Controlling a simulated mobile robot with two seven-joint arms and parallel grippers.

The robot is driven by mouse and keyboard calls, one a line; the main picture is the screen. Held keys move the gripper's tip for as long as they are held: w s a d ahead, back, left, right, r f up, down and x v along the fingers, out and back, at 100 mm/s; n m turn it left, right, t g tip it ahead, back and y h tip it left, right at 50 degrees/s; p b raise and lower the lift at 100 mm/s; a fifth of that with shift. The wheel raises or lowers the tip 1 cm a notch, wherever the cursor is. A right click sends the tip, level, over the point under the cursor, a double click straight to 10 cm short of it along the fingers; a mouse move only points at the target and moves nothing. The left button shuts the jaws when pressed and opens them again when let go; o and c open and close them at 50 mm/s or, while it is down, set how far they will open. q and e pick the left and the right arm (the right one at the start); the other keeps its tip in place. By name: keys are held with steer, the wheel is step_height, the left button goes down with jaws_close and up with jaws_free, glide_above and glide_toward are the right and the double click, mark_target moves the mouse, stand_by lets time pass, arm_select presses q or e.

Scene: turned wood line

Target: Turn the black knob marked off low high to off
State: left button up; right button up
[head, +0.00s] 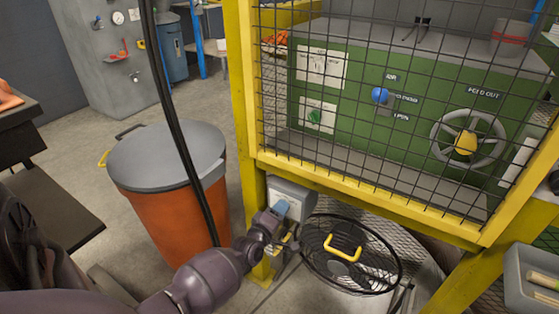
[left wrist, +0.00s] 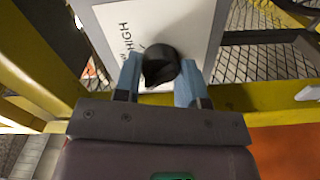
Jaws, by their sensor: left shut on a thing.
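The black knob (left wrist: 162,64) sits on a white plate (left wrist: 112,24) in the left wrist view. The plate reads HIGH, with another word partly cut off; the word off is not readable. My left gripper (left wrist: 160,75) is shut on the knob, with one blue-grey finger on each side of it. In the head view the left gripper (head: 283,208) is at the front of a small grey box (head: 292,192) on the yellow post. The knob is hidden there by the gripper. I cannot tell where the knob points. My right gripper is not in view.
An orange bin (head: 160,215) with a grey lid stands left of my arm. A yellow frame (head: 345,186) with black mesh guards a green machine (head: 350,100). Below it is a round black guard (head: 313,262) with a yellow handle. Open floor lies at the left.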

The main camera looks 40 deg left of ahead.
arm_select(q)
steer(key=shift+n, duration=1)
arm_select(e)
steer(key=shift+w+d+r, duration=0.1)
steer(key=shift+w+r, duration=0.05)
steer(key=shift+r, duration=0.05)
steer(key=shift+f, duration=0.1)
arm_select(q)
steer(key=o, duration=0.9)
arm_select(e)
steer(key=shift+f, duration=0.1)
arm_select(q)
steer(key=shift+s, duration=0.1)
steer(key=p+v, duration=0.2)
steer(key=v, duration=0.8)
steer(key=shift+s, duration=0.35)
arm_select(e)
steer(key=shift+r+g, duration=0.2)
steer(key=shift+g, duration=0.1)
